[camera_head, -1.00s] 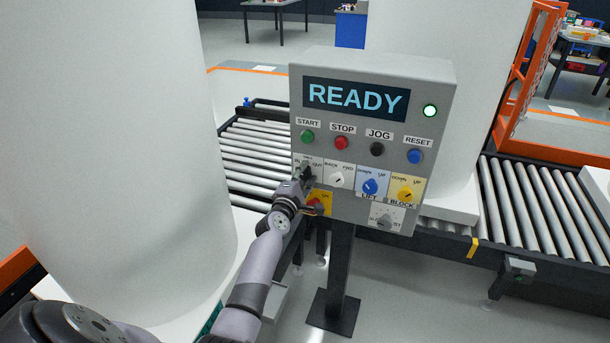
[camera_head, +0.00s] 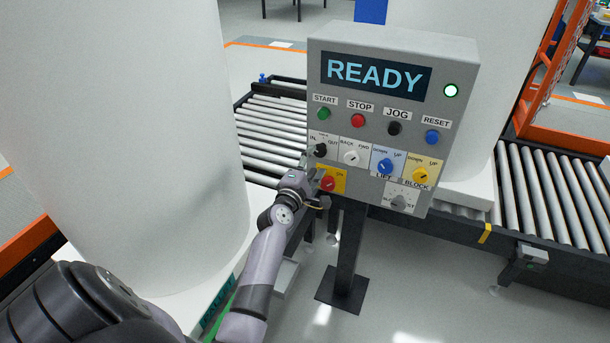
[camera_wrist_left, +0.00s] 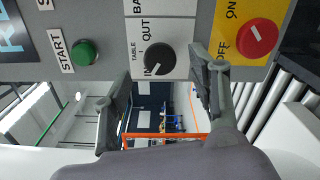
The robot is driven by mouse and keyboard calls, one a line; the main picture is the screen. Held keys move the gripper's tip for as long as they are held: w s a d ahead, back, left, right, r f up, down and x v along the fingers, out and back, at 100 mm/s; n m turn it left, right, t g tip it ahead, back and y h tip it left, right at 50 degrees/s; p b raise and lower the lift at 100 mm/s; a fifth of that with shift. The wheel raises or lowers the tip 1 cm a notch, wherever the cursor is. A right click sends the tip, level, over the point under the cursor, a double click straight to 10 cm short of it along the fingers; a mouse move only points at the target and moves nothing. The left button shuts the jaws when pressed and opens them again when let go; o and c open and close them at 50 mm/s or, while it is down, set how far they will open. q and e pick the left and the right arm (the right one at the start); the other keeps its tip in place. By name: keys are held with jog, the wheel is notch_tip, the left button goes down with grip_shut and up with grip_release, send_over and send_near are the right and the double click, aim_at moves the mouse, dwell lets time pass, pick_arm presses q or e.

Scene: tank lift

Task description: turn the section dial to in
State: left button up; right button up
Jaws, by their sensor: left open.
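The black section dial (camera_head: 320,150), marked IN and OUT, is on the left of the panel's upper dial row. In the left wrist view this dial (camera_wrist_left: 158,58) shows whole, and the white mark on its face points toward the IN lettering. My left gripper (camera_head: 314,177) is just below and left of the dial, beside the yellow on/off plate. The fingers look clear of the dial. My right gripper is out of view.
The panel (camera_head: 468,62) reads READY, with a lit round lamp (camera_head: 451,90). A red on/off knob (camera_wrist_left: 256,38) is close beside one finger. White, blue and yellow dials sit to the right. A large white cylinder (camera_head: 130,150) fills the left; roller conveyors (camera_head: 270,140) lie behind.

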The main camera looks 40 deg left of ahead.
pick_arm(q)
jog(key=v, duration=0.6)
jog(key=shift+s, duration=0.15)
jog(key=shift+d, duration=0.1)
jog(key=s+d+f+m+g+h, duration=0.1)
jog(key=s+d+f+m+g, duration=0.25)
jog(key=f, duration=0.85)
jog(key=s+d+f+m+g+h, duration=0.2)
jog(key=s+d+f+m, duration=0.25)
jog(key=f, duration=0.75)
jog(key=s+d+f+m+g+h, duration=0.1)
jog(key=s+d+f+m+g, duration=0.3)
jog(key=f, duration=0.7)
jog(key=s+d+f+m+g, duration=0.35)
jog(key=s+f+m, duration=0.25)
jog(key=s+f, duration=0.75)
jog(key=s+f+m+g, duration=0.1)
jog(key=s+f+m, duration=0.2)
jog(key=s, duration=0.9)
jog(key=s+f+m+g, duration=0.2)
jog(key=s+m, duration=0.3)
jog(key=s, duration=0.7)
jog(key=shift+d+f+g, duration=0.3)
jog(key=shift+d+f, duration=0.1)
jog(key=shift+f, duration=0.25)
